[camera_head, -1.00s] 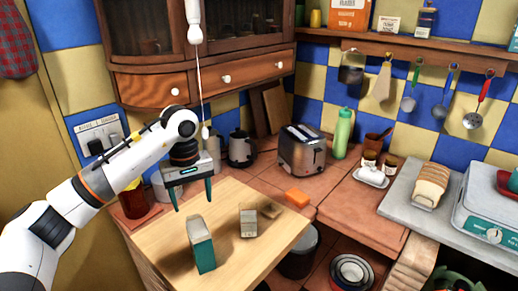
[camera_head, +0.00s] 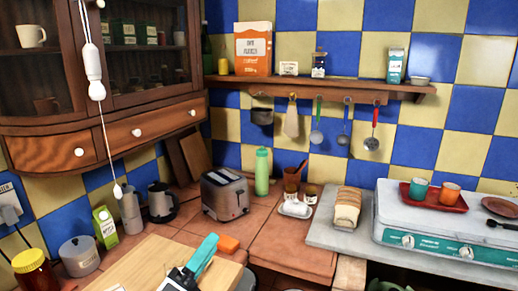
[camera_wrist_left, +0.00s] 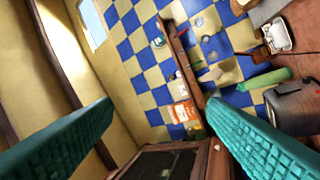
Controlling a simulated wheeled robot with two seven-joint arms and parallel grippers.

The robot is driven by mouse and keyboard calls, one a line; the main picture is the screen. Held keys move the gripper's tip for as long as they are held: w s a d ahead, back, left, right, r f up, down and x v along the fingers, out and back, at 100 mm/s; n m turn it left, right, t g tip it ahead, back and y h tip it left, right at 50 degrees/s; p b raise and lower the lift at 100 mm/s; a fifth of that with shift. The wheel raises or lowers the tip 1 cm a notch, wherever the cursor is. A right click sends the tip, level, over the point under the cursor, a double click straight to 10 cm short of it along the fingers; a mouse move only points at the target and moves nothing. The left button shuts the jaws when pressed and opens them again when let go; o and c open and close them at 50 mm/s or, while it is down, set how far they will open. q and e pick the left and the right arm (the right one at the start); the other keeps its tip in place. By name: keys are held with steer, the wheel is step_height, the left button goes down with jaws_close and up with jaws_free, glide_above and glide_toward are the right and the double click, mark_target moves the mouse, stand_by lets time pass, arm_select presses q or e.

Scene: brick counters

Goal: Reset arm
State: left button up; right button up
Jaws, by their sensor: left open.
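My left gripper (camera_head: 198,264) shows at the bottom edge of the head view, over the wooden board (camera_head: 145,262). One teal finger and part of the dark gripper body are in the picture; the rest of the arm is cut off. In the left wrist view both teal fingers of the left gripper (camera_wrist_left: 158,106) stand wide apart with nothing between them. That view looks past the fingers at the tiled wall and shelf, tilted on its side. My right gripper is in neither view.
An orange block (camera_head: 229,243) lies beside the finger. A bread loaf (camera_head: 346,208) and a stove (camera_head: 445,235) are at right. A cord hangs at left.

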arm_select(q)
steer(key=s+a+f+n+g+y, duration=0.3)
steer(key=s+a+f+n+y, duration=0.15)
steer(key=f+n+y, duration=0.4)
steer(key=s+a+f+n+g+y, duration=0.3)
steer(key=a+f+n+y, duration=0.25)
steer(key=f+n, duration=0.6)
steer(key=s+f+n+g+h, duration=0.1)
steer(key=s+f+n+g, duration=0.35)
steer(key=s, duration=0.45)
steer(key=s+f+n+g+h, duration=0.1)
steer(key=s+f+n+g, duration=0.4)
steer(key=s, duration=0.4)
step_height(320, 180, down, 27)
steer(key=s+m+g, duration=0.1)
steer(key=s+g, duration=0.1)
steer(key=s+a+f, duration=0.3)
steer(key=s+f, duration=1.1)
steer(key=s, duration=0.1)
steer(key=shift+s+a+f+g+y, duration=0.2)
steer(key=shift+s+f+g+y, duration=0.1)
steer(key=shift+s+g, duration=0.05)
